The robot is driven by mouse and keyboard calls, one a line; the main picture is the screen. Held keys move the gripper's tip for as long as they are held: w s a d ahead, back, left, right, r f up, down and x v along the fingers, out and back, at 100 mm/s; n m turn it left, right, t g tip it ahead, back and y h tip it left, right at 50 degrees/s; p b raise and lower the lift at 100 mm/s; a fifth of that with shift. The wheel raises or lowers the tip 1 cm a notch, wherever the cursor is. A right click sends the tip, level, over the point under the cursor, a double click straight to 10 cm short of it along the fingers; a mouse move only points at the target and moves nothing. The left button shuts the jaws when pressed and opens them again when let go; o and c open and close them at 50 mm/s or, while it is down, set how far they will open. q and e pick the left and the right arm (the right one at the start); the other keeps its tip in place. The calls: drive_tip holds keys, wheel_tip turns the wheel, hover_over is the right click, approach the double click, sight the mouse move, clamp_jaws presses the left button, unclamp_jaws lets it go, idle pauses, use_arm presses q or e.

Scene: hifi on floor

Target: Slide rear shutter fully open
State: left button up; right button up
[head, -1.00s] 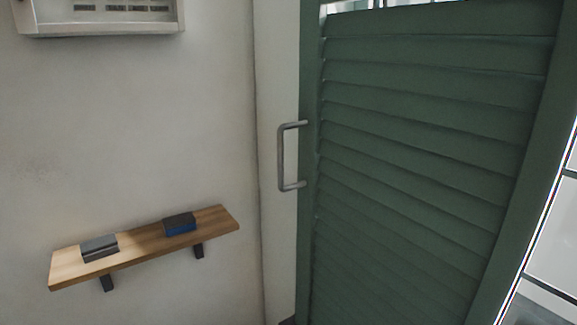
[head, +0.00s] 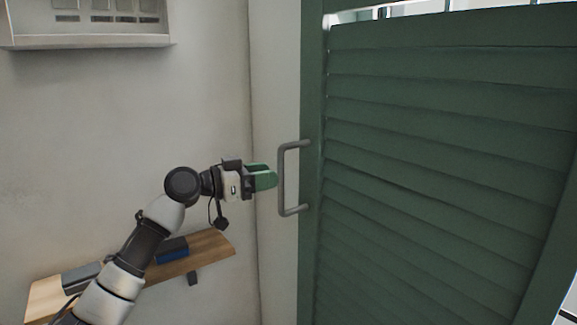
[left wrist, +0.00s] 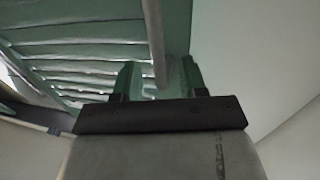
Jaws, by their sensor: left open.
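The green louvred shutter (head: 440,130) fills the right half of the head view. A grey bar handle (head: 283,180) stands out from its left edge. My left gripper (head: 272,177) is open, with green fingers pointing right at the handle, just left of its bar. In the left wrist view the handle bar (left wrist: 154,40) runs down towards the space between the open fingers (left wrist: 158,85). Whether the fingers touch the bar cannot be told. My right gripper is not in view.
A wooden wall shelf (head: 215,250) below my left arm holds a blue-and-dark block (head: 172,250) and a grey block (head: 80,278). A white wall unit (head: 85,25) hangs at the upper left. The pale wall between is bare.

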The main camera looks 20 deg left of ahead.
use_arm(q)
drive_tip(key=p+x, duration=0.1)
drive_tip(key=x, duration=0.4)
drive_tip(key=shift+d+r+p, duration=0.2)
drive_tip(key=shift+p, duration=0.2)
drive_tip(key=shift+w+d+f, duration=0.15)
drive_tip(key=shift+w+d, duration=0.05)
drive_tip(key=shift+w, duration=0.05)
drive_tip(key=shift+c, duration=0.3)
clamp_jaws()
